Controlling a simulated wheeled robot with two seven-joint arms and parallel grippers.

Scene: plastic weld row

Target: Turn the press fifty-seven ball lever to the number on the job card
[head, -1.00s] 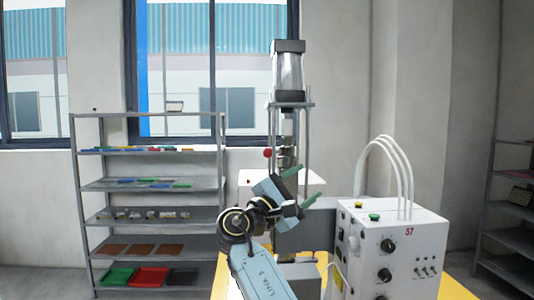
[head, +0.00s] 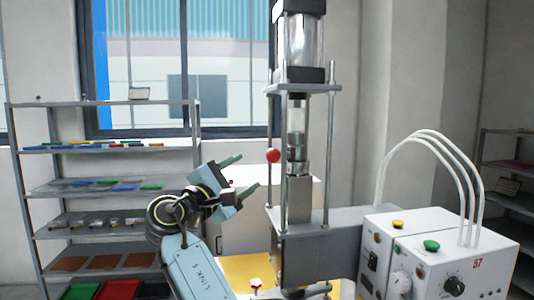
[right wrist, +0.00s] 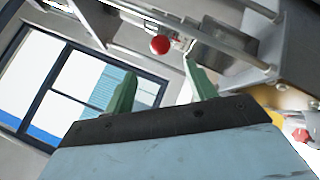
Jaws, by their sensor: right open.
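The press (head: 299,200) stands right of centre in the head view, with a clear cylinder on top. The lever's red ball (head: 273,156) sticks out on the press's left side; its rod is hardly visible. In the right wrist view the red ball (right wrist: 160,45) shows beyond and between the fingertips. My right gripper (head: 248,172) is open and empty, left of and slightly below the ball in the head view, apart from it. Its two green fingers (right wrist: 160,68) spread in the right wrist view. I cannot make out a job card or dial number. My left gripper is out of view.
A white control box (head: 440,250) marked 57, with knobs, buttons and white hoses, stands right of the press. A metal shelf (head: 110,148) with coloured parts and trays is at the left. A yellow surface (head: 240,268) lies below the press.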

